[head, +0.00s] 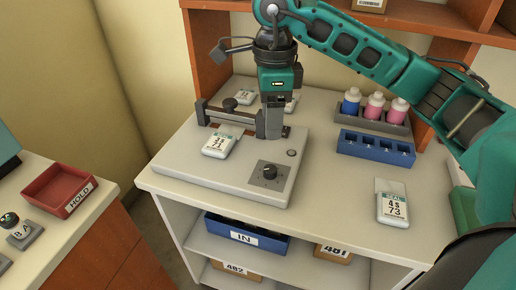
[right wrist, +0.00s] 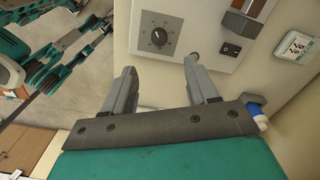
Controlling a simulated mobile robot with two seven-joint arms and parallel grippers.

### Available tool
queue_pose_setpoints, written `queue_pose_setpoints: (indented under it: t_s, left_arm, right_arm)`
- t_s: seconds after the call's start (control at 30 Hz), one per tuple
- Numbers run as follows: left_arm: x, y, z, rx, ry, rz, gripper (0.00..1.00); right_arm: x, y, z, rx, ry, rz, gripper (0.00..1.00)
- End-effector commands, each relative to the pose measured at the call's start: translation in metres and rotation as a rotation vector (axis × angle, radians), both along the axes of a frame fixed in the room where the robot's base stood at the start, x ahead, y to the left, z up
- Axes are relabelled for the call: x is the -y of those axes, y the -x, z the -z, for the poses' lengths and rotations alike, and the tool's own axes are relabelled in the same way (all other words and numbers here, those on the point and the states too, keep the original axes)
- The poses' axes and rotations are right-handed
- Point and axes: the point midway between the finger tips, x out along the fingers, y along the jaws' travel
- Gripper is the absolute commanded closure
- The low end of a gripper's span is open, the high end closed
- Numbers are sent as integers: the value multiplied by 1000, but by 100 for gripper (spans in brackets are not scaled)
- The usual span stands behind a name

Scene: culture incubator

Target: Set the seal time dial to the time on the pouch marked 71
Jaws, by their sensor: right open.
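The seal time dial (head: 269,172) is a dark round knob on the front right of the grey sealer (head: 190,176). It also shows in the right wrist view (right wrist: 158,37), with a scale around it too small to read. My right gripper (head: 272,135) is open and empty over the sealer, behind the dial in the head view; in the right wrist view its fingers (right wrist: 160,64) stand apart below the dial. A pouch (head: 218,145) on the sealer has a label I cannot read surely, perhaps 71. Another pouch (head: 393,208) at right reads 4 s, 73. I see no left gripper.
More pouches (head: 245,97) lie behind the sealer, their labels unclear. A blue rack (head: 375,149) and a grey holder with capped bottles (head: 374,106) stand at the right. A red HOLD tray (head: 58,190) is on the left bench. Worktop (head: 335,205) front is clear.

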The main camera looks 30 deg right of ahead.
Motion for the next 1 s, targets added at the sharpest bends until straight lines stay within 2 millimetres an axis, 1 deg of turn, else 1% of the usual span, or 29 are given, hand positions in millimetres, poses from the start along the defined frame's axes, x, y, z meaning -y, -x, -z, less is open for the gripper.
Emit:
queue_pose_setpoints:
  t_s: [0.07, 0.17, 0.27, 0.5, 0.63, 0.8, 1.0]
  left_arm:
    - [0, 5, 3, -11, 0, -1, 100]
    - [0, 9, 7, -20, -1, 0, 100]
    - [0, 11, 9, -27, -1, 0, 100]
    - [0, 13, 11, -33, -1, 0, 100]
    - [0, 13, 11, -32, 0, 0, 100]
    - [1, 12, 11, -31, 0, 0, 100]
    - [1, 7, 8, -21, 1, 0, 100]
  right_arm:
    - [2, 0, 4, -1, 8, 2, 42]
    - [2, 1, 16, -4, 8, 1, 42]
    - [1, 1, 34, -5, 6, 0, 42]
    - [1, 1, 85, -5, 5, 1, 42]
    - [1, 1, 107, -4, 4, 0, 42]
    - [1, 1, 124, -2, 4, 1, 42]
    - [0, 0, 129, 1, 3, 0, 42]
